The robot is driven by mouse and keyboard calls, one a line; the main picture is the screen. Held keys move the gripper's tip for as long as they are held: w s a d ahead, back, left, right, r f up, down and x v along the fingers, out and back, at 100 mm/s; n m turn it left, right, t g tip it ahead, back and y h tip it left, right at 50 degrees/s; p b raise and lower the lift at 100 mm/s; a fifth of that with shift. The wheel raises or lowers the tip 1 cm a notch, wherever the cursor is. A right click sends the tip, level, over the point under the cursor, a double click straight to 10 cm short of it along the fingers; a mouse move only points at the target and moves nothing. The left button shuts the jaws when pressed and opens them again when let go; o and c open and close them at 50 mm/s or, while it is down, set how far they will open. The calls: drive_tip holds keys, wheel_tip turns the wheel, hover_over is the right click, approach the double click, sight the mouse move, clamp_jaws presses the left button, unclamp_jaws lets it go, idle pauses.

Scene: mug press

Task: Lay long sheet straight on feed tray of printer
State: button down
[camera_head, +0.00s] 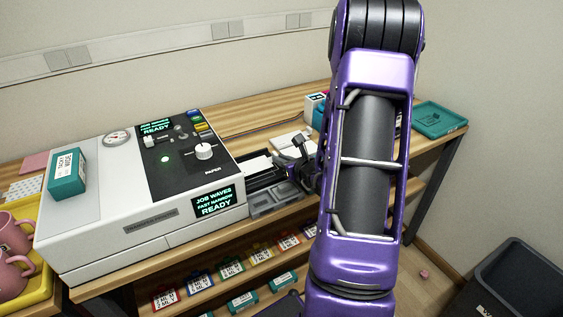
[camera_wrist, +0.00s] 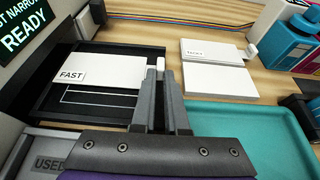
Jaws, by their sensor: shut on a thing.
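In the wrist view, a white sheet (camera_wrist: 105,73) with a "FAST" label lies over or just above the black feed tray (camera_wrist: 70,111). Its edges look roughly in line with the tray's white outline, part of which shows at the near side. My gripper (camera_wrist: 162,78) is shut on the white tab at the sheet's right end. Whether the sheet touches the tray is hard to tell. In the head view, the printer (camera_head: 120,225) stands left of my gripper (camera_head: 293,172), and the sheet (camera_head: 257,166) shows partly at its right side.
A white stack with a label (camera_wrist: 215,70) lies on the bench right of the tray. A teal tray (camera_wrist: 250,125) is close on the right. A grey "USED" bin (camera_wrist: 40,148) sits at the near left. Teal and pink bottles (camera_wrist: 290,40) stand at the back right.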

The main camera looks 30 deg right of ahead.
drive_tip(key=shift+f+b, duration=0.4)
drive_tip(key=shift+f, duration=0.25)
drive_tip(key=c, duration=0.9)
unclamp_jaws()
drive_tip(key=shift+c, duration=0.2)
drive_tip(key=shift+r, duration=0.25)
drive_tip(key=v, duration=0.4)
drive_tip(key=p+v, duration=0.1)
drive_tip(key=v, duration=0.3)
drive_tip(key=p+v, duration=0.1)
drive_tip(key=v, duration=0.3)
drive_tip(key=shift+r, duration=0.35)
